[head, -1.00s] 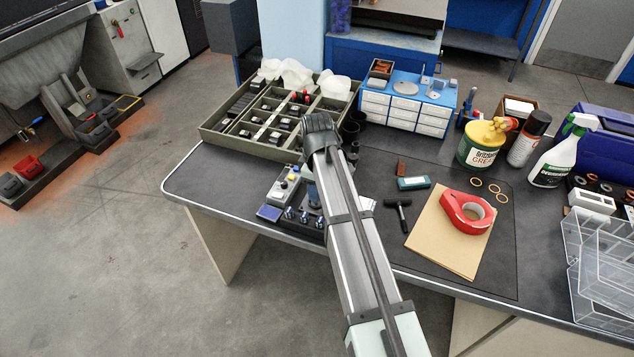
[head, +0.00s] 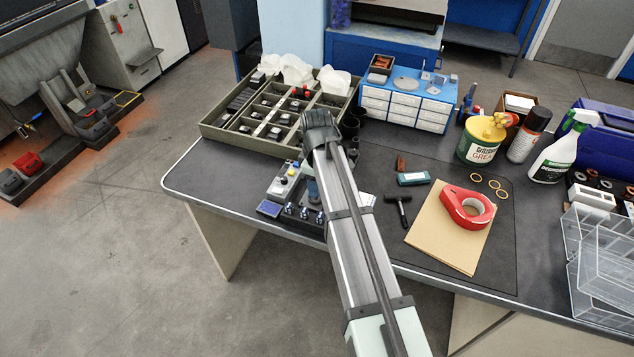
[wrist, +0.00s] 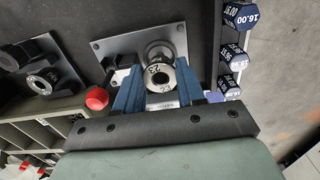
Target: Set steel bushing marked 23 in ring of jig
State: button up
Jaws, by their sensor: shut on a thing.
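The steel bushing marked 23 (wrist: 161,79) is between the blue fingers of my gripper (wrist: 158,86) in the wrist view. My gripper is shut on it, and its numbered end face points toward the camera. The jig's grey plate (wrist: 112,46) lies just beyond. A round steel ring (wrist: 157,47) on the plate shows directly behind the bushing's upper edge, partly covered by it. I cannot tell whether the bushing touches the ring or is apart from it. In the head view my arm hides most of the jig and the bushing.
A red knob (wrist: 97,98) stands close left of the fingers. Blue-ended gauges (wrist: 238,16) line the right side. Another dark fixture (wrist: 42,78) is at left. The compartment tray (head: 216,139) stands behind; a black-handled tool (head: 399,201) and red tape dispenser (head: 467,207) lie right of my arm.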

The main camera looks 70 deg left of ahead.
jog(key=shift+f, duration=0.15)
jog(key=o, duration=1.2)
jog(key=shift+c, duration=0.2)
notch_tip(320, 180, up, 14)
notch_tip(320, 180, up, 5)
jog(key=shift+f, duration=0.1)
dwell(0.7)
